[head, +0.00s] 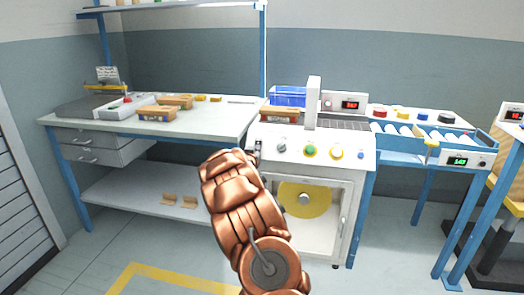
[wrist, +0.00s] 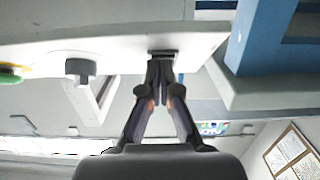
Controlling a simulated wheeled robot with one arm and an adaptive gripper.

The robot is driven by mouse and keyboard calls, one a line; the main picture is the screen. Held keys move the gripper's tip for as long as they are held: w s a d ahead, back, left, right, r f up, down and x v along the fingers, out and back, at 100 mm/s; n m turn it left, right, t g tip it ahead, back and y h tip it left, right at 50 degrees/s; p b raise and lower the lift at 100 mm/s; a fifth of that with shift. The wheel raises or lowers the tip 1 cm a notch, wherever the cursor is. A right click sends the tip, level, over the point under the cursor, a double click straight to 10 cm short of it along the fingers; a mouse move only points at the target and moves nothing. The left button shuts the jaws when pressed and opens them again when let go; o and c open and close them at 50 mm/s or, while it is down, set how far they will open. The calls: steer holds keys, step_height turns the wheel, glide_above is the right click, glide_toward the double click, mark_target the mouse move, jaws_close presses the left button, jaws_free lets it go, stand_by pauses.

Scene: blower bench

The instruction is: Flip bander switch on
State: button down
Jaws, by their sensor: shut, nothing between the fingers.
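The bander (head: 333,166) is a white machine with a sloped control panel and a windowed front showing a yellow disc. Its panel carries a grey knob (head: 281,147), also seen in the wrist view (wrist: 80,68). In the wrist view a small dark switch-like part (wrist: 163,54) sits on the white panel edge. My gripper (wrist: 162,66) is shut and empty, its fingertips right at that dark part; whether they touch is unclear. The fingertips hide some of it, so its position cannot be read. In the head view my copper arm hides most of the gripper.
A workbench (head: 210,118) with wooden pieces stands to the left. A roller conveyor (head: 405,130) with a blue frame adjoins on the right. A blue bin (head: 288,96) stands behind the panel.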

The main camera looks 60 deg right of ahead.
steer(key=p+v, duration=0.1)
steer(key=v, duration=1.2)
steer(key=shift+r, duration=0.25)
steer(key=shift+a, duration=0.15)
stand_by(0.4)
